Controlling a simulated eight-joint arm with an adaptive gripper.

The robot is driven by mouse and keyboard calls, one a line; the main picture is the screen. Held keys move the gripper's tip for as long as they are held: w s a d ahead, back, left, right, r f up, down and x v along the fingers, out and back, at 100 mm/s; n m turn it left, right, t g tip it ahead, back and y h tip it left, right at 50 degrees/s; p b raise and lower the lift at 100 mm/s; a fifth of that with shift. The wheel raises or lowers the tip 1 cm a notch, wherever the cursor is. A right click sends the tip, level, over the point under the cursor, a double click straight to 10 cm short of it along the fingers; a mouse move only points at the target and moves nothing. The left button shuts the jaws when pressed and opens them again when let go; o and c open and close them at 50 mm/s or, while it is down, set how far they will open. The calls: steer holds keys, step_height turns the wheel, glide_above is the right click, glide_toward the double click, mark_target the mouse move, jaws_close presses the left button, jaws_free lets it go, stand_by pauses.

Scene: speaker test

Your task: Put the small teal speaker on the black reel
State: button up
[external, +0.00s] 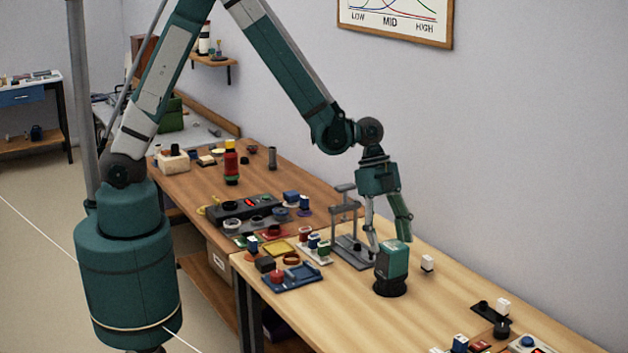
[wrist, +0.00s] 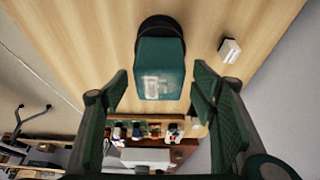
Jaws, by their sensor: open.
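The small teal speaker (external: 393,259) sits on the black reel (external: 390,287) on the light wood table. In the wrist view the speaker (wrist: 160,68) covers much of the reel, whose dark rim (wrist: 161,24) shows behind it. My gripper (external: 389,243) is above and just behind the speaker in the external view, with its fingers spread. In the wrist view my gripper (wrist: 160,95) has one finger on each side, with clear gaps to the speaker. Nothing is held between the fingers.
A small white block (external: 427,263) stands right of the speaker. A grey stand (external: 350,230) is close behind my gripper's left finger. A blue tray (external: 292,277) and several small parts lie to the left. A black plate (external: 491,312) lies at right front. Bare table lies between.

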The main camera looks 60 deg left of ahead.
steer(key=v, duration=0.7)
steer(key=shift+a+r, duration=0.1)
stand_by(0.6)
steer(key=s+a+r+n+t+y, duration=0.1)
steer(key=s+a+r+n+t, duration=0.2)
steer(key=a+r, duration=0.5)
steer(key=s+a+r+n, duration=0.2)
steer(key=a+r+n, duration=0.35)
steer(key=a, duration=0.45)
steer(key=s+a+r+n+t+y, duration=0.1)
steer(key=s+a+r+n+t, duration=0.1)
steer(key=s+a, duration=0.6)
steer(key=s+a+r+n+t+y, duration=0.2)
steer(key=s+a+r+n, duration=0.2)
steer(key=s+a+n, duration=0.3)
steer(key=a, duration=0.4)
steer(key=shift+s+r, duration=0.2)
steer(key=shift+s, duration=0.15)
steer(key=shift+n, duration=0.25)
step_height(320, 180, down, 4)
steer(key=b, duration=0.3)
steer(key=shift+b, duration=0.4)
